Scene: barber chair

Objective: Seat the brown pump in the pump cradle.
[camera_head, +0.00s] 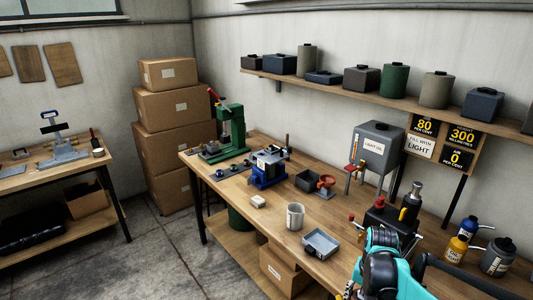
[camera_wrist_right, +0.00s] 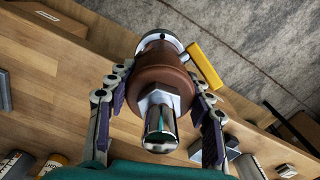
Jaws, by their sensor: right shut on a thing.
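The brown pump (camera_wrist_right: 168,82) fills the middle of the right wrist view. It has a pale round flange at its far end, a yellow lever (camera_wrist_right: 206,66) on its right side and a hex collar with a chrome rod facing the camera. My right gripper (camera_wrist_right: 160,90) is shut on its brown body, one finger on each side. In the head view my teal right arm (camera_head: 395,277) is at the bottom right; the held pump is not visible there. I cannot tell for certain which fixture is the pump cradle. My left gripper is not in view.
Bottles (camera_head: 462,240) crowd the right. Bare wood shows around the cup.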

